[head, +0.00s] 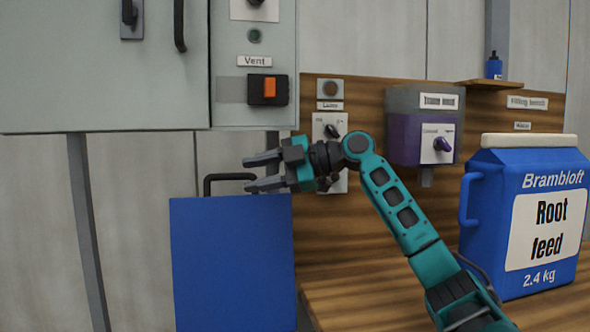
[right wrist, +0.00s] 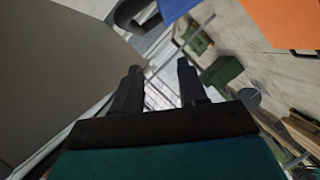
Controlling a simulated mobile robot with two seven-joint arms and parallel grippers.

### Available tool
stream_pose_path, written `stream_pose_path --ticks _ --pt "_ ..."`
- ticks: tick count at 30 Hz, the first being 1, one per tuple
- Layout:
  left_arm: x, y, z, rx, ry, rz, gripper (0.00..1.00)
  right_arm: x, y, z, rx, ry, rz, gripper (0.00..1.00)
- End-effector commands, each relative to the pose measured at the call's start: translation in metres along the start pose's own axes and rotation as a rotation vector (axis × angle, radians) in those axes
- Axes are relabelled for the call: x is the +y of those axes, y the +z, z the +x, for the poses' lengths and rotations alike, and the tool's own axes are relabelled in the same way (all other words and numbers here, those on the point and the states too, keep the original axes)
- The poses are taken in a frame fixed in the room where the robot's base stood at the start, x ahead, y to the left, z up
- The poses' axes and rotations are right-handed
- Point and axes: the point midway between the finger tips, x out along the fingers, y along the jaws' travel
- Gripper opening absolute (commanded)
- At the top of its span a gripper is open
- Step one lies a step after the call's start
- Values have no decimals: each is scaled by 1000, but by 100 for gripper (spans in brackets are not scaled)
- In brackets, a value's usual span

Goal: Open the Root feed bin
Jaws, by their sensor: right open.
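A blue container labelled "Brambloft Root feed 2.4 kg" (head: 484,225) stands upright on the wooden bench at the right. Its cream top (head: 530,141) is on, and a blue handle is on its left side. A plain blue box or panel (head: 232,265) with a dark bar handle (head: 212,181) at its top stands at lower centre-left; no label shows on it. My right gripper (head: 248,173) is open and empty, its fingers pointing left, close to that handle and above the box's top edge. I cannot tell if it touches. The right wrist view shows its fingers (right wrist: 160,68) apart. My left gripper is out of view.
A grey cabinet (head: 100,70) hangs at upper left, beside a panel with an orange Vent switch (head: 269,88). A purple-grey dispenser box (head: 410,140) and a knob plate (head: 322,124) are on the wooden backboard. A small blue bottle (head: 494,67) stands on a shelf.

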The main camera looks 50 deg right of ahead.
Motion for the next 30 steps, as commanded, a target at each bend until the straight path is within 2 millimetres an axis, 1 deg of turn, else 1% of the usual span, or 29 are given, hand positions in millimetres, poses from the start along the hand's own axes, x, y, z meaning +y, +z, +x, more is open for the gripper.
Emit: stream_pose_path --ticks 1,9,12,15,20,30 --pt "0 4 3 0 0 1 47 -2 2 -9 -1 1 1 42" --pt "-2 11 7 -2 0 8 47 -1 1 -60 1 2 1 42" --pt "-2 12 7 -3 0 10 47 0 0 -75 1 3 1 42" --pt "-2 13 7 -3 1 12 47 0 0 -86 0 1 1 42" --pt "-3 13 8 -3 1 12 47 0 0 -93 0 0 1 42" --pt "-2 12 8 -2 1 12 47 0 0 -93 0 0 0 42"
